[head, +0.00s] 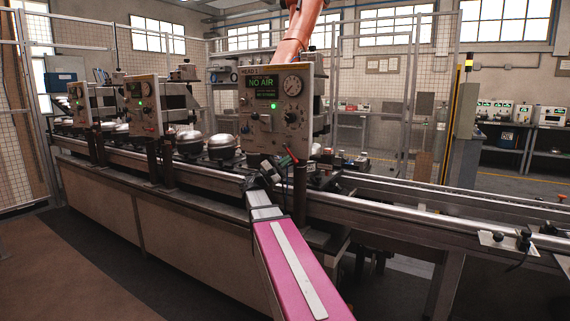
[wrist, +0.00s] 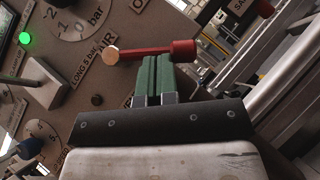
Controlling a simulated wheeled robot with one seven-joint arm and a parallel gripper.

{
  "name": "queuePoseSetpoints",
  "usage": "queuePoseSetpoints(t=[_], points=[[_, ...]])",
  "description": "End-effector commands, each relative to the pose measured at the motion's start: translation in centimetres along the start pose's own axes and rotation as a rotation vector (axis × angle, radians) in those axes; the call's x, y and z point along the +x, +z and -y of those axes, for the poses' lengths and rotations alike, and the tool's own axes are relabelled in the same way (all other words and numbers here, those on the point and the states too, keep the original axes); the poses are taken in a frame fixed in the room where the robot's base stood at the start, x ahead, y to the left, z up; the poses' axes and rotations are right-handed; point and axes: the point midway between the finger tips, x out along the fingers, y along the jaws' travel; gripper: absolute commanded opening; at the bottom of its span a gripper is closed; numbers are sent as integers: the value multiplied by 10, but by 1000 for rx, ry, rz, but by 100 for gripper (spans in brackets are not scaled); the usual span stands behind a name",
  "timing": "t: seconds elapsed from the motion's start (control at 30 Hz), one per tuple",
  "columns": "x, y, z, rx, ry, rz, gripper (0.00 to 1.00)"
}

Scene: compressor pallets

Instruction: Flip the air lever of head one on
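The head one panel (head: 263,126) stands over the line in the head view, with its screen (head: 263,87) reading "NO AIR". Its red air lever (head: 290,153) sticks out at the panel's lower right. In the wrist view the lever (wrist: 150,51) lies across the picture, from a brass-coloured pivot on the left to a thick red end on the right. My gripper (wrist: 156,58) has its green fingers together, with their tips right at the lever's middle. I cannot tell whether they touch it. In the head view my gripper (head: 268,168) is small, below the lever.
A dial (wrist: 80,20) and a grey T-shaped handle (wrist: 38,82) are on the panel left of my fingers. A metal rail (head: 400,214) runs along the line. Other panels (head: 143,105) and silver compressors (head: 222,146) stand to the left.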

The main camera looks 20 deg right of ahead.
Motion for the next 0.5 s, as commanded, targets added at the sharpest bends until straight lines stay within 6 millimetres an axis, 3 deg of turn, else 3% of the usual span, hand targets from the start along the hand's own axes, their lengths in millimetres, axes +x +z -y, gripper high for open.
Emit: queuePoseSetpoints(t=[0.3,0.5], points=[[12,12,9,-210,208,1,0],[19,18,8,-200,200,0,0]])
